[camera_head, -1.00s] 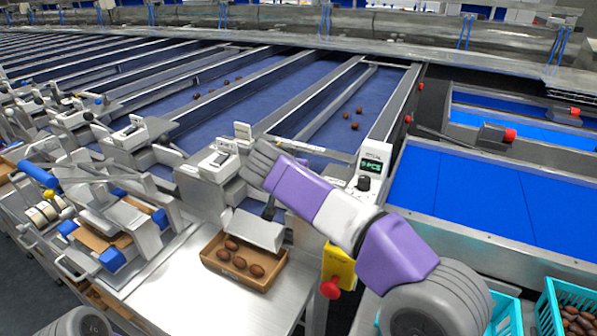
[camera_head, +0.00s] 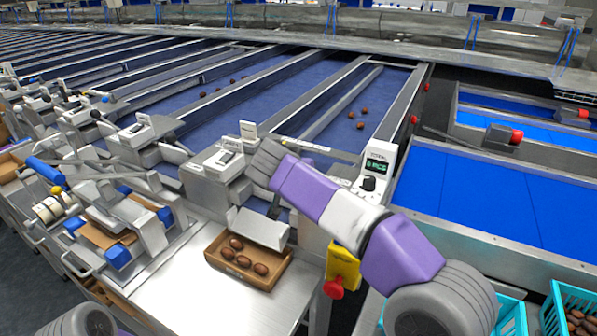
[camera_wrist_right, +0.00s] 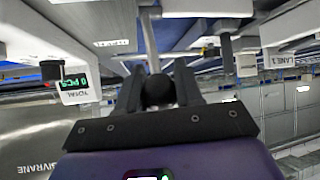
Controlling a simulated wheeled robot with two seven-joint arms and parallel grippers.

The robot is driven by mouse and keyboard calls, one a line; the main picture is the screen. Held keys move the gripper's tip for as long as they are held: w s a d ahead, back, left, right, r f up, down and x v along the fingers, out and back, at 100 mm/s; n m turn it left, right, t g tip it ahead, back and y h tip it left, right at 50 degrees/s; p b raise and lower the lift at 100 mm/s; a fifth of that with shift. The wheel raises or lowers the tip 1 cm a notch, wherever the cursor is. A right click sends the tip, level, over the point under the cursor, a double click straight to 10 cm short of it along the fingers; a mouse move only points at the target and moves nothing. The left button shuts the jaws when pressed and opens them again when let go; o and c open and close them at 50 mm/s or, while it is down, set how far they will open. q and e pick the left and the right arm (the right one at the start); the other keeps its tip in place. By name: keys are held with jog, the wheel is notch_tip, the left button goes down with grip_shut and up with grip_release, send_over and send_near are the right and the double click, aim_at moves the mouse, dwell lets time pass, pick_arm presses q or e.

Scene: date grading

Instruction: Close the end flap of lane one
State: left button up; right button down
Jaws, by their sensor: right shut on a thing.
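Lane one is the blue belt lane (camera_head: 335,128) at the right of the row, with a few dates lying on it. A metal plate (camera_head: 258,228) slopes at its near end over a cardboard box; I cannot tell whether this is the end flap. My right arm reaches in from the lower right and its hand covers part of the lane end. In the right wrist view my right gripper (camera_wrist_right: 158,92) is shut on a black ball knob (camera_wrist_right: 157,88) at the end of a grey rod (camera_wrist_right: 149,45). My left gripper is not in view.
The cardboard box (camera_head: 219,268) holds several dates on a steel table (camera_head: 190,295). A counter display (camera_head: 377,168) stands beside the lane, above a yellow box with a red button (camera_head: 334,288).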

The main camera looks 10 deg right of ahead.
jog(key=shift+a+r, duration=0.3)
jog(key=c, duration=0.8)
grip_release()
jog(key=shift+a, duration=0.1)
jog(key=shift+o, duration=0.2)
jog(key=shift+d+f, duration=0.15)
jog(key=shift+d, duration=0.05)
jog(key=p+v, duration=0.1)
jog(key=v, duration=0.6)
jog(key=shift+s+r, duration=0.2)
jog(key=shift+a, duration=0.15)
